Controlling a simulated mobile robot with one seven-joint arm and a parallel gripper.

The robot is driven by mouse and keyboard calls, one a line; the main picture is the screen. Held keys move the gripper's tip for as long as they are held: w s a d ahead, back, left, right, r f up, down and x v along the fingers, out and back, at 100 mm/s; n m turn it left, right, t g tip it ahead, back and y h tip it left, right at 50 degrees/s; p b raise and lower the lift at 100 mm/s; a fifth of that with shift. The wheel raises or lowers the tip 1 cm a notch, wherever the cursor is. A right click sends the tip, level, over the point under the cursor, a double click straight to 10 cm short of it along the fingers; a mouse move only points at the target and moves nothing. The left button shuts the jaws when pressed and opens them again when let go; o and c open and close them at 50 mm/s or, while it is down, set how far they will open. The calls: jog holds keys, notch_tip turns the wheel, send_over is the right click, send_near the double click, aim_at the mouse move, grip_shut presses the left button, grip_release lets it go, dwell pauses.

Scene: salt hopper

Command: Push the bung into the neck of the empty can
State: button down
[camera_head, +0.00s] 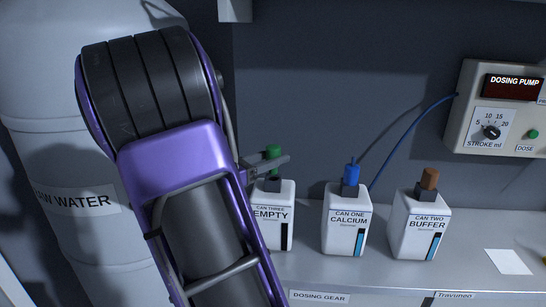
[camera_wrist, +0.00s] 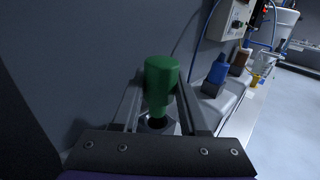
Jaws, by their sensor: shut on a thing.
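The green bung (camera_head: 273,152) is upright between the fingers of my gripper (camera_head: 268,164). In the wrist view the bung (camera_wrist: 161,76) has a wide top and a narrower lower end, with a finger of my gripper (camera_wrist: 160,98) on each side. The empty can (camera_head: 274,216), white and labelled CAN THREE EMPTY, stands on the bench directly below; my arm covers part of its left side. Its dark neck opening (camera_wrist: 157,123) shows just under the bung's lower end. I cannot tell whether the tip is inside the neck.
Can one (camera_head: 345,222) with a blue top and can two (camera_head: 418,228) with a brown bung stand to the right. A blue tube runs from can one to the dosing pump (camera_head: 500,108). A raw water tank (camera_head: 60,160) stands left. A white card (camera_head: 508,262) lies on the bench (camera_head: 460,265).

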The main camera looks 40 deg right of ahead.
aim_at(273, 174)
jog(key=shift+f+b, duration=1.1)
jog(key=shift+f, duration=1)
grip_release()
dwell(0.6)
jog(key=shift+r, duration=0.1)
jog(key=shift+w+a+p, duration=0.2)
jog(key=shift+a+p, duration=0.25)
jog(key=shift+a, duration=1)
jog(key=shift+w+a+p, duration=0.15)
jog(key=shift+a+p, duration=0.3)
jog(key=shift+a, duration=1.1)
